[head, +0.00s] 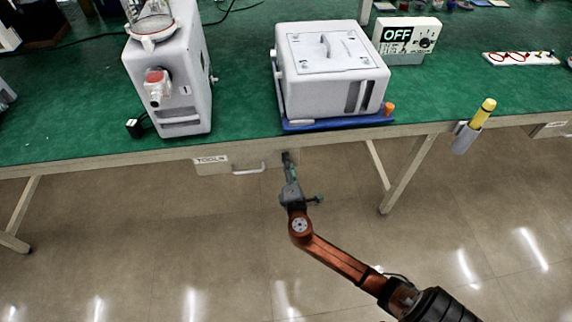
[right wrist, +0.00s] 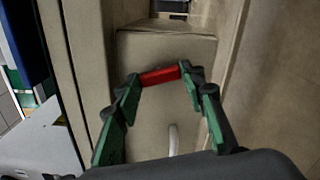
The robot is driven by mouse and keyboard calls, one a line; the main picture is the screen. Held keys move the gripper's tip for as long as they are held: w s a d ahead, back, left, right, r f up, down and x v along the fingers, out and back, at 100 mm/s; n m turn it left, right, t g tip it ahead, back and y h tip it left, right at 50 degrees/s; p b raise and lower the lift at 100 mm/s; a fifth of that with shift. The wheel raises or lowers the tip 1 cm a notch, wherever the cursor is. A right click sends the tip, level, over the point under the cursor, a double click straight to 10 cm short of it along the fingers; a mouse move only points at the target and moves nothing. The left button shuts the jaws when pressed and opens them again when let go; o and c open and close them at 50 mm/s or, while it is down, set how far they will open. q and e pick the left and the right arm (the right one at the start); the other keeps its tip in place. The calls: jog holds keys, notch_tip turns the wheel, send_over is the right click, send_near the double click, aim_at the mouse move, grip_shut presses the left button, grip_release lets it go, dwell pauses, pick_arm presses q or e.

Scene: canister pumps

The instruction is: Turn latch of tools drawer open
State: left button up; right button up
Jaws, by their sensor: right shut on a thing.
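The tools drawer (head: 211,166) hangs under the table's front edge, with a "TOOLS" label and a pale bar handle (head: 248,169). In the right wrist view, a red latch (right wrist: 160,75) lies across between my two green fingertips, which touch its ends. The drawer's handle (right wrist: 173,138) shows below it in that view. My right gripper (head: 287,157) is at the table edge, just right of the drawer, and shut on the latch. In the head view the gripper hides the latch. My left gripper is not in view.
On the green table (head: 240,100) stand a white dispenser-like machine (head: 185,75), a white box unit (head: 325,80) on a blue base and an "OFF" display box (head: 405,38). A yellow-topped tool (head: 483,112) sits in a holder at the front edge. The floor in front is clear.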

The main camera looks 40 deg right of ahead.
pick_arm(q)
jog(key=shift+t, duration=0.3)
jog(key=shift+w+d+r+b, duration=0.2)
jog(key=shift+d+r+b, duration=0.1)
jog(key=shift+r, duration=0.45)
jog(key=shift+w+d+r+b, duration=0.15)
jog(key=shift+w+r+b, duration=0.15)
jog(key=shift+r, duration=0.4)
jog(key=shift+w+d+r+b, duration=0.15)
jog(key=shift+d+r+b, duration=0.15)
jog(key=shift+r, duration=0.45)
pick_arm(e)
jog(key=shift+m, duration=2)
jog(key=o, duration=1.2)
jog(key=shift+c, duration=0.2)
jog(key=v, duration=1.2)
